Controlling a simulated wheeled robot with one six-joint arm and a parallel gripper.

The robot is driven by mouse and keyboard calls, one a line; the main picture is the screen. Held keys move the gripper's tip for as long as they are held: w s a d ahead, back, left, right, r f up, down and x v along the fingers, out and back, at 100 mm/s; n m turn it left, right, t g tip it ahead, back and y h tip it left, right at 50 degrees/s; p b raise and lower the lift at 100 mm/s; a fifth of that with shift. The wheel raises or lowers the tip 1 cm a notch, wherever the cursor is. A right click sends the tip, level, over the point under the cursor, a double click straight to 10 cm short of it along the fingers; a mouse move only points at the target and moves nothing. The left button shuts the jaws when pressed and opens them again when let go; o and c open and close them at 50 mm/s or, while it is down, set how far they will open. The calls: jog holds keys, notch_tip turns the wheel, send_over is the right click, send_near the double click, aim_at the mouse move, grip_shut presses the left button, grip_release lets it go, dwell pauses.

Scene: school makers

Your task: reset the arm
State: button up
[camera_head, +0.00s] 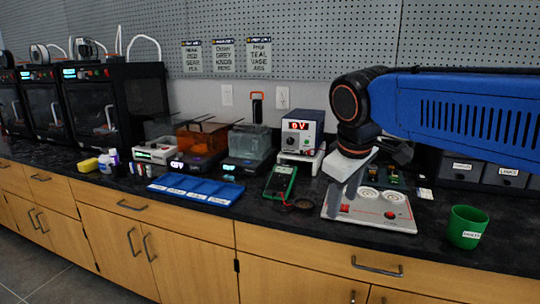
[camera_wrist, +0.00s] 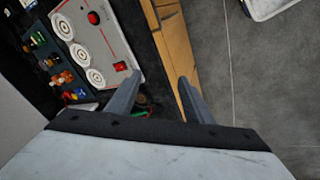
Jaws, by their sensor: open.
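My gripper (camera_head: 346,200) hangs in front of a white panel unit in the head view, below my blue arm, which reaches in from the right. In the wrist view my gripper (camera_wrist: 159,77) shows two grey fingers spread apart with nothing between them. Behind the gap lie the counter's front edge and the wooden cabinet fronts. My arm and gripper hide part of the panel unit and the counter behind it.
The panel unit (camera_head: 390,216) has round white discs and red switches. A green cup (camera_head: 466,227) stands to its right near the counter edge. A green multimeter (camera_head: 280,181) and a blue tray (camera_head: 197,191) lie left. Grey bins (camera_head: 502,173) stand at the back right.

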jog(key=s+d+f+m, duration=0.4)
jog(key=s+d+f, duration=0.2)
jog(key=s+f, duration=0.2)
jog(key=s+d+f+m, duration=0.4)
jog(key=s+d+f, duration=0.2)
jog(key=s+f, duration=0.2)
jog(key=shift+d+f+t+y, duration=0.3)
jog(key=shift+f+t, duration=0.1)
jog(key=shift+f, duration=0.45)
jog(key=shift+s, duration=0.1)
